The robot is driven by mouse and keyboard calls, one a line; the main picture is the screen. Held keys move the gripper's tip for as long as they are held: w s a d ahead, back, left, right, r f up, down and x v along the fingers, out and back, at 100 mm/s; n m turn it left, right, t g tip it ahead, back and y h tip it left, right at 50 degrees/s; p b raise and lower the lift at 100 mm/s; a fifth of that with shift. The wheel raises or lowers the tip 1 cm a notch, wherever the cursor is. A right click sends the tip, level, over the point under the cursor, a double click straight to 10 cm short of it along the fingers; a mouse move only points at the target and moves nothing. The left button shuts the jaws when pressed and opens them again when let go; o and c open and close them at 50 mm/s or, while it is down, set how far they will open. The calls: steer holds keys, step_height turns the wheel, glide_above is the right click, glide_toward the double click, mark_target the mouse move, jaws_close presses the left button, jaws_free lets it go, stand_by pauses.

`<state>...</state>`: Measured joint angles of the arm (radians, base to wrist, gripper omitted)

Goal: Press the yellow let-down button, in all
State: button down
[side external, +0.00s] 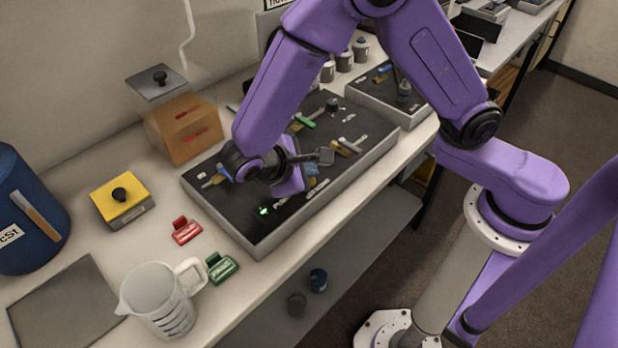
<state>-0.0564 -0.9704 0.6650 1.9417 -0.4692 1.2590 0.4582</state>
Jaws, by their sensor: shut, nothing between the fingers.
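The black-topped control panel (345,190) lies on the bench, with small coloured levers and a lit green lamp (264,211) near its front left. My gripper (318,157) is shut and empty, low over the middle of the panel. My wrist hides part of the panel, and I cannot tell whether the fingers touch it. Yellow parts show at the panel's left (214,181) and right (344,147); they are too small to tell whether either is the let-down button. A yellow-topped box with a black knob (121,201) stands apart, left of the panel.
A blue drum (25,215) stands far left. A brown box (185,128) is behind the panel. A second panel (385,93) sits at the back right.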

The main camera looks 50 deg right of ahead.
mark_target(311, 182)
steer(key=shift+f, duration=0.35)
stand_by(0.7)
steer(key=shift+r, duration=0.8)
steer(key=shift+r, duration=0.1)
steer(key=shift+r, duration=2.4)
steer(key=shift+s+d+r+y, duration=0.15)
steer(key=shift+s+d+y, duration=0.15)
steer(key=shift+d, duration=0.1)
steer(key=s+d+r+n+y, duration=0.2)
steer(key=s+d+y, duration=0.7)
steer(key=s, duration=0.7)
steer(key=shift+s+d+r+g, duration=0.35)
steer(key=shift+d+r, duration=0.3)
steer(key=shift+d, duration=0.55)
